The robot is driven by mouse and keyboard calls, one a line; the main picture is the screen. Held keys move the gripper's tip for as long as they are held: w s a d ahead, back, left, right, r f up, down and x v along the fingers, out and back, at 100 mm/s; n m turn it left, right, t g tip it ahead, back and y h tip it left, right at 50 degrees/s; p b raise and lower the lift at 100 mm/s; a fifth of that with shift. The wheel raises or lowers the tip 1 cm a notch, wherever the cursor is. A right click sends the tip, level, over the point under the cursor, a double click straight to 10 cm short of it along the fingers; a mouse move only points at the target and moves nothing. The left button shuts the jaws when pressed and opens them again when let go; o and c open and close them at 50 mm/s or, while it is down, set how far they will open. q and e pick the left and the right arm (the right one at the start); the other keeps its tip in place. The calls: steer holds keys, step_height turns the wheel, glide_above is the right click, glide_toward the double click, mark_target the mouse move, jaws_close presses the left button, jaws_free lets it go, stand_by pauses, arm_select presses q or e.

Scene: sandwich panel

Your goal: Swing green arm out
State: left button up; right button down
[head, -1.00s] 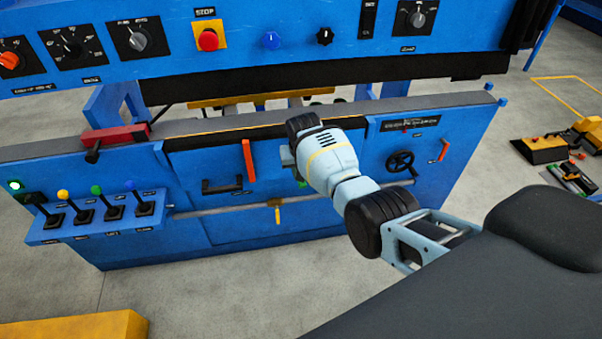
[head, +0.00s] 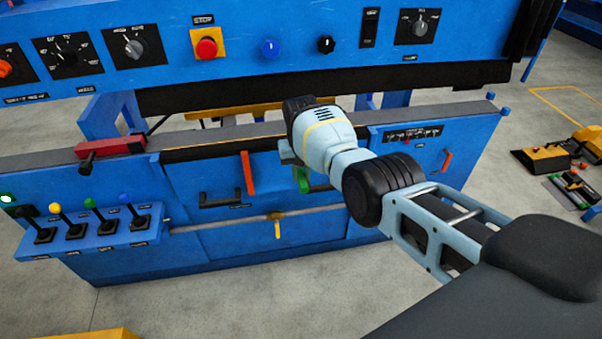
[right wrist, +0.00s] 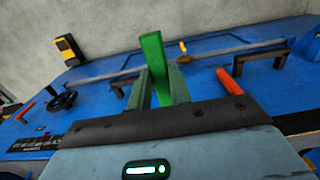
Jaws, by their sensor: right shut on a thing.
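The green arm (right wrist: 155,65) stands up between the two fingers of my right gripper (right wrist: 160,90) in the right wrist view. The gripper is shut on it. In the head view a short green part (head: 303,180) shows just below the right gripper (head: 287,152), against the blue front panel. The wrist hides the rest of the arm there. My left gripper is not in view.
Orange handles stand left (head: 248,173) and right (head: 447,160) of the wrist on the blue panel. A black handle (head: 220,200) and a yellow catch (head: 277,225) are nearby. A lever box (head: 90,238) juts out at left. The control panel (head: 290,70) overhangs above.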

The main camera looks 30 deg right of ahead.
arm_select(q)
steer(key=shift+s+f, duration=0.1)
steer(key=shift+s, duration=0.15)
arm_select(e)
steer(key=shift+r, duration=0.1)
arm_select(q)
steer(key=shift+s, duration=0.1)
arm_select(e)
steer(key=c, duration=1.3)
jaws_free()
step_height(320, 180, up, 7)
steer(key=shift+w+r+p, duration=0.1)
steer(key=shift+w+p, duration=0.05)
steer(key=shift+p, duration=0.9)
steer(key=shift+r, duration=0.3)
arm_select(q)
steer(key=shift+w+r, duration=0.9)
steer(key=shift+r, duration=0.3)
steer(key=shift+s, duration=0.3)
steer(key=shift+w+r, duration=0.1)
arm_select(e)
steer(key=shift+f, duration=0.1)
